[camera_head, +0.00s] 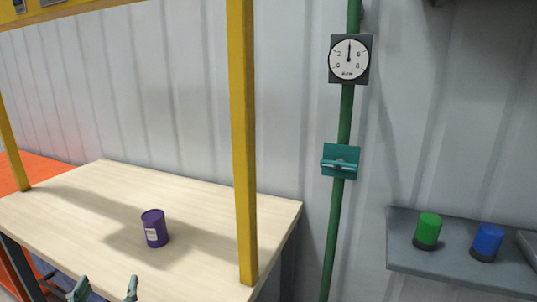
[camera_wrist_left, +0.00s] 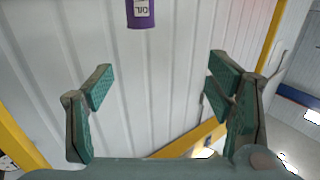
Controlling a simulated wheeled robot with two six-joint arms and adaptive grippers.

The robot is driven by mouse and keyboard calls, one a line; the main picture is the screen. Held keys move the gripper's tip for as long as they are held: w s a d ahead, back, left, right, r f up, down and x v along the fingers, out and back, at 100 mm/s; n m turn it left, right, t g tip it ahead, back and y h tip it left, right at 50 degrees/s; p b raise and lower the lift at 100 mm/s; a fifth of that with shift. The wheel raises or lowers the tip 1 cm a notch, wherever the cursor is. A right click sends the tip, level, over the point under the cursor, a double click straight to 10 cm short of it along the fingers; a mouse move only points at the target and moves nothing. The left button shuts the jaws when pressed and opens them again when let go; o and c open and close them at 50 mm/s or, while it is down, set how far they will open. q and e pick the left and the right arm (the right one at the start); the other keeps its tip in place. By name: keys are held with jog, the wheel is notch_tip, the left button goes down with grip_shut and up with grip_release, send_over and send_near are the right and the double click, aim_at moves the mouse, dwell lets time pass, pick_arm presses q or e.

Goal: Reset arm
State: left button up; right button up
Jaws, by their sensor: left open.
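A purple can (camera_head: 154,228) with a white label shows against the light wooden tabletop in the head view, tilted slightly. Its lower part also shows at the top edge of the left wrist view (camera_wrist_left: 140,14), against the ribbed wall. I cannot tell whether it rests on the table or is held above it. My left gripper (camera_head: 105,289) is at the bottom edge of the head view, below and left of the can, apart from it. In the left wrist view its green-padded fingers (camera_wrist_left: 160,88) are wide apart with nothing between them. My right gripper is not seen.
A yellow post (camera_head: 242,140) stands right of the can at the table (camera_head: 215,195). A green pipe (camera_head: 337,225) carries a gauge (camera_head: 349,60) and a teal valve (camera_head: 340,162). A grey shelf (camera_head: 455,278) at right holds a green cylinder (camera_head: 428,229) and a blue cylinder (camera_head: 487,240).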

pick_arm(q)
jog(key=s+d+f+g, duration=0.2)
jog(key=s+f+g, duration=0.6)
jog(key=f, duration=0.6)
jog(key=s+d+f+m+g+h, duration=0.25)
jog(key=s+d+f, duration=0.25)
jog(key=s, duration=0.3)
jog(key=s+d+f+m+g+h, duration=0.2)
jog(key=s+d+f+g, duration=0.1)
jog(key=s+d+f, duration=0.3)
jog(key=s+a+f+g, duration=0.1)
jog(key=s+f, duration=0.1)
jog(key=f, duration=0.8)
jog(key=s+a+f+g, duration=0.1)
jog(key=s+f, duration=0.1)
jog(key=f, duration=0.8)
jog(key=s+f+p, duration=0.1)
jog(key=s+f, duration=0.8)
jog(key=s, duration=0.4)
jog(key=shift+a+f, duration=0.3)
